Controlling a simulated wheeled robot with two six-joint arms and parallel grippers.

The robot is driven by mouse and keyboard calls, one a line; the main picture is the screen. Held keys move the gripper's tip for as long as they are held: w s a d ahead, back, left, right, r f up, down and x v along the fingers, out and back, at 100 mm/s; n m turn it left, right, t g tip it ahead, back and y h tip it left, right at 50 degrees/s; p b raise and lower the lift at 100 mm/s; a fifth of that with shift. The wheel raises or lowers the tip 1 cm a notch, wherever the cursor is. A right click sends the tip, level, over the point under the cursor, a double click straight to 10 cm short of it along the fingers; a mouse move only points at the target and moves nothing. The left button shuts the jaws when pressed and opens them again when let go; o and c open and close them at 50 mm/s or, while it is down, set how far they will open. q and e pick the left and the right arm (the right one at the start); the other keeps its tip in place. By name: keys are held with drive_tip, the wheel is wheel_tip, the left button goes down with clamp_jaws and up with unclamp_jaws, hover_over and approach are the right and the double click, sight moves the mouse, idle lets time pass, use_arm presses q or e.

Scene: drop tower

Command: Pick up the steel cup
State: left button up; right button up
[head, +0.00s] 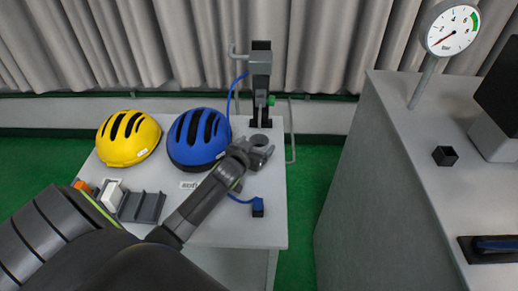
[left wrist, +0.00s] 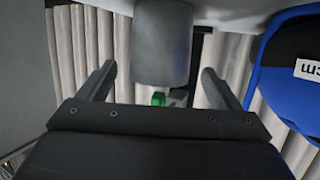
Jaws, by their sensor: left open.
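The steel cup (head: 259,139) is a small grey cylinder on the white table, in front of the dark upright stand. In the left wrist view the cup (left wrist: 163,42) shows as a plain grey cylinder between the finger tips, with a gap on each side. My left gripper (head: 252,153) is open at the cup, with its fingers partly covering it in the head view. The open fingers also show in the left wrist view (left wrist: 158,80). The right gripper is not in view.
A blue helmet (head: 200,136) stands close left of the gripper, a yellow helmet (head: 128,138) beyond it. Behind the cup is the stand (head: 261,85) with a blue cable. A grey rack (head: 140,207) and blue connector (head: 258,208) are nearer. A cabinet (head: 385,190) with a gauge (head: 451,28) stands right.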

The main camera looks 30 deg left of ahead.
sight(263, 137)
use_arm(q)
drive_tip(key=shift+r+p+x, duration=0.15)
drive_tip(key=shift+x, duration=0.95)
drive_tip(key=shift+r+p+x, duration=0.1)
drive_tip(key=shift+p+x, duration=0.05)
drive_tip(key=shift+x, duration=1)
drive_tip(key=c, duration=1.1)
